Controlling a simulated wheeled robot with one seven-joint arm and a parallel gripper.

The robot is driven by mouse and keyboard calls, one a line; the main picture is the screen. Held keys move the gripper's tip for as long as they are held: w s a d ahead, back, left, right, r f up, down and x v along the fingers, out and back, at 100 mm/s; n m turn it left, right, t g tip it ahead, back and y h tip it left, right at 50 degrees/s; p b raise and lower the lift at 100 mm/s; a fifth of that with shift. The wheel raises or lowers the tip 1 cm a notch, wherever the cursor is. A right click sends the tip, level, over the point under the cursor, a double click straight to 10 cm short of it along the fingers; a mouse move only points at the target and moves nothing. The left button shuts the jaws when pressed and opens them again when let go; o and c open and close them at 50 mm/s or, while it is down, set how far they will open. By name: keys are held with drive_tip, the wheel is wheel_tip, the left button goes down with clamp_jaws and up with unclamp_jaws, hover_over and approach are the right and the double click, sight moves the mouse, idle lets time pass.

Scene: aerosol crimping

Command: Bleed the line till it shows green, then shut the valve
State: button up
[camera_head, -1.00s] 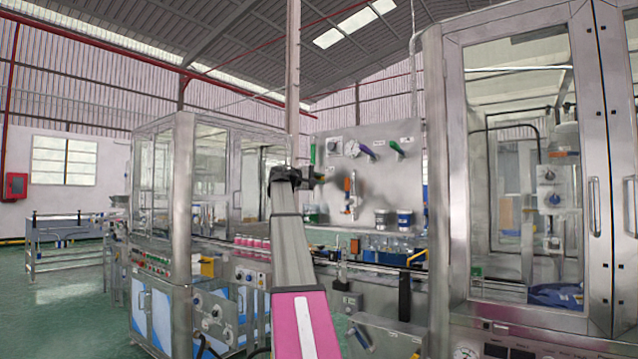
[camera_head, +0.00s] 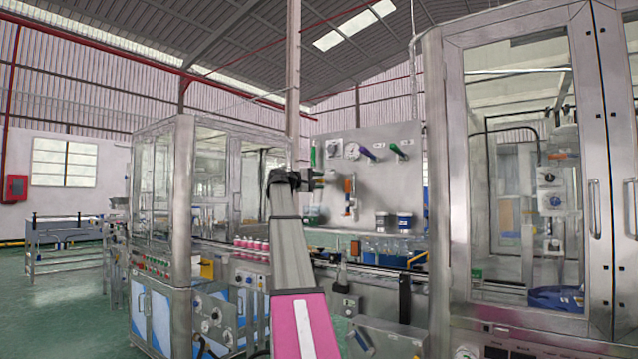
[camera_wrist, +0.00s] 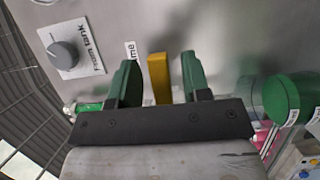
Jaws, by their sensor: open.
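My gripper (camera_wrist: 160,82) is open in the wrist view, its two green fingers standing on either side of a yellow bar-shaped handle (camera_wrist: 159,78). Gaps show on both sides of the handle, so neither finger appears to touch it. The handle stands in front of a grey panel (camera_head: 385,180). My gripper (camera_head: 318,180) also shows small at the panel's left part in the head view. The gauge's reading is too small to tell.
A knob (camera_wrist: 63,54) labelled "From tank" sits near my fingers. A green tub (camera_wrist: 290,98) is at the wrist view's right.

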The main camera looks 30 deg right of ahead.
drive_tip(key=a, duration=1)
drive_tip(key=shift+a, duration=0.25)
drive_tip(key=a+f+n+t+y, duration=0.1)
drive_tip(key=a+f+y, duration=0.25)
drive_tip(key=f, duration=1.25)
drive_tip(key=a+f+n+t+y, duration=0.15)
drive_tip(key=a+f, duration=0.35)
drive_tip(key=f, duration=1)
drive_tip(key=a+f+t+y, duration=0.1)
drive_tip(key=a+f+y, duration=0.25)
drive_tip(key=f, duration=1.25)
drive_tip(key=s+a+f+y, duration=0.1)
drive_tip(key=s+a+f, duration=0.2)
drive_tip(key=f, duration=0.4)
drive_tip(key=s+a+f+g+y, duration=0.1)
drive_tip(key=s+a+f+y, duration=0.1)
drive_tip(key=s+a+f, duration=0.3)
drive_tip(key=s+a+f+y, duration=0.1)
drive_tip(key=s+a+f, duration=0.1)
drive_tip(key=f, duration=0.6)
drive_tip(key=s+a+f+m+g+y, duration=0.1)
drive_tip(key=s+a+f+y, duration=0.1)
drive_tip(key=s+a+f, duration=0.4)
drive_tip(key=s+a+f+m+g+y, duration=0.1)
drive_tip(key=s+a+f+y, duration=0.2)
drive_tip(key=s+f, duration=0.6)
drive_tip(key=s+a, duration=0.1)
drive_tip(key=a, duration=0.1)
drive_tip(key=shift+s+a+f+m, duration=0.35)
drive_tip(key=shift+s+f, duration=0.05)
